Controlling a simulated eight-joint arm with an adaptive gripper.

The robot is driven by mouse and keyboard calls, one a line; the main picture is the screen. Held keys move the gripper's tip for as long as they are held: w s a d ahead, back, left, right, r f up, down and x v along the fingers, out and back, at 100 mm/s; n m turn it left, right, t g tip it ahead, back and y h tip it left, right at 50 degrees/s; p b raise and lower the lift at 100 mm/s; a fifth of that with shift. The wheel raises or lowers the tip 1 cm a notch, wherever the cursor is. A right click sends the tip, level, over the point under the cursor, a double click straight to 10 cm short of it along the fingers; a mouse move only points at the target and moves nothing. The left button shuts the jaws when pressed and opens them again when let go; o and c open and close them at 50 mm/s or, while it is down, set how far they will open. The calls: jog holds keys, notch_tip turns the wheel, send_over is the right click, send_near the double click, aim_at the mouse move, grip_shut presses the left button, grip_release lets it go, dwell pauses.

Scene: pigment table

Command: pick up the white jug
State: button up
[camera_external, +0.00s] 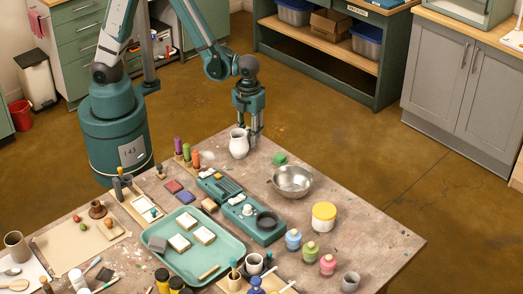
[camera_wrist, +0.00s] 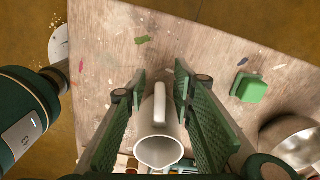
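The white jug (camera_external: 239,143) stands upright at the far corner of the wooden table in the external view. In the wrist view the jug (camera_wrist: 159,148) lies between the two green finger pads, with its handle pointing up the picture. My gripper (camera_external: 254,136) points down right beside the jug in the external view. In the wrist view my gripper (camera_wrist: 158,95) has its fingers apart on either side of the jug's handle, with gaps showing between the pads and the handle. The jug's base is hidden in the wrist view.
A green block (camera_wrist: 248,87) lies to the right of the jug, and a metal bowl (camera_external: 292,181) sits beyond it. Coloured bottles (camera_external: 195,159) stand left of the jug. A teal tray (camera_external: 232,247) lies nearer the front. The tabletop behind the jug is mostly bare.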

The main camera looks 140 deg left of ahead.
grip_shut()
jog(key=shift+r, duration=0.25)
dwell(0.5)
jog(key=shift+r+p, duration=1.1)
jog(key=shift+r, duration=3.55)
jog(key=shift+r, duration=0.1)
